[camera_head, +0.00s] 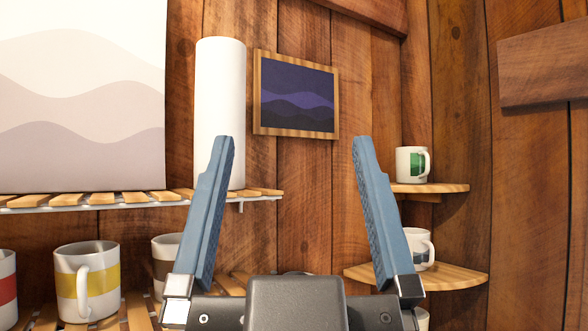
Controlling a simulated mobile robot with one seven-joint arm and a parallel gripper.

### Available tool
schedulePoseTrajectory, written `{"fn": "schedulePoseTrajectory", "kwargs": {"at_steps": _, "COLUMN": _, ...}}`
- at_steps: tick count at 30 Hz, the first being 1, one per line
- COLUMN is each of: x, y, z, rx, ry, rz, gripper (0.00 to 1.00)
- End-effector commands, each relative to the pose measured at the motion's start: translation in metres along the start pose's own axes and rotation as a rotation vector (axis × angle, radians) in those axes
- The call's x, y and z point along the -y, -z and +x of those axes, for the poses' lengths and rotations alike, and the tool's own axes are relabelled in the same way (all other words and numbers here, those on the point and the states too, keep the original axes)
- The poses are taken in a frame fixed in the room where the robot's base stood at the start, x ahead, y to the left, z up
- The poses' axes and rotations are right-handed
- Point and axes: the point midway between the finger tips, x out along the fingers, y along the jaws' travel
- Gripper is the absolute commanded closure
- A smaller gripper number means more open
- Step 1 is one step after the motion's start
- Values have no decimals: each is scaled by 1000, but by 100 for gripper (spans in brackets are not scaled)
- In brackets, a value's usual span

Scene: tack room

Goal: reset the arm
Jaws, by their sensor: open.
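My gripper (290,150) is in the lower middle of the head view. Its two blue fingers stand upright and wide apart. It is open, and nothing is between the fingers. Through the gap I see the wooden wall. The left finger partly covers a brown-banded mug and the lower edge of a white cylinder. The right finger partly covers the corner shelves. The rest of my arm is not visible beyond the dark gripper body at the bottom.
A slatted shelf (130,199) at left bears a white cylinder (221,90) and a large wave-pattern panel (80,95). Below stand a yellow-banded mug (100,281) and others. At right, a corner shelf (440,188) holds a green-marked mug (405,164). A framed picture (297,97) hangs behind.

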Motion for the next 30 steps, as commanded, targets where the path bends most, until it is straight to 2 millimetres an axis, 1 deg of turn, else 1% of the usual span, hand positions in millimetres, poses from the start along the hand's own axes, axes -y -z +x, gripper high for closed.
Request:
{"fn": "schedulePoseTrajectory", "kwargs": {"at_steps": 8, "x": 0, "y": -1, "z": 1, "rx": 2, "ry": 0, "rz": 0, "gripper": 0}}
{"fn": "schedulePoseTrajectory", "kwargs": {"at_steps": 11, "x": 0, "y": -8, "z": -7, "rx": 3, "ry": -1, "rz": -1, "gripper": 0}}
{"fn": "schedulePoseTrajectory", "kwargs": {"at_steps": 14, "x": 0, "y": -21, "z": -21, "rx": 3, "ry": -1, "rz": -2, "gripper": 0}}
{"fn": "schedulePoseTrajectory", "kwargs": {"at_steps": 17, "x": 0, "y": -40, "z": -40, "rx": 4, "ry": -2, "rz": -4, "gripper": 0}}
{"fn": "schedulePoseTrajectory", "kwargs": {"at_steps": 24, "x": -1, "y": -93, "z": -96, "rx": 6, "ry": -6, "rz": -10, "gripper": 0}}
{"fn": "schedulePoseTrajectory", "kwargs": {"at_steps": 27, "x": -1, "y": -111, "z": -116, "rx": 7, "ry": -7, "rz": -13, "gripper": 0}}
{"fn": "schedulePoseTrajectory", "kwargs": {"at_steps": 30, "x": -1, "y": -122, "z": -127, "rx": 7, "ry": -8, "rz": -14, "gripper": 0}}
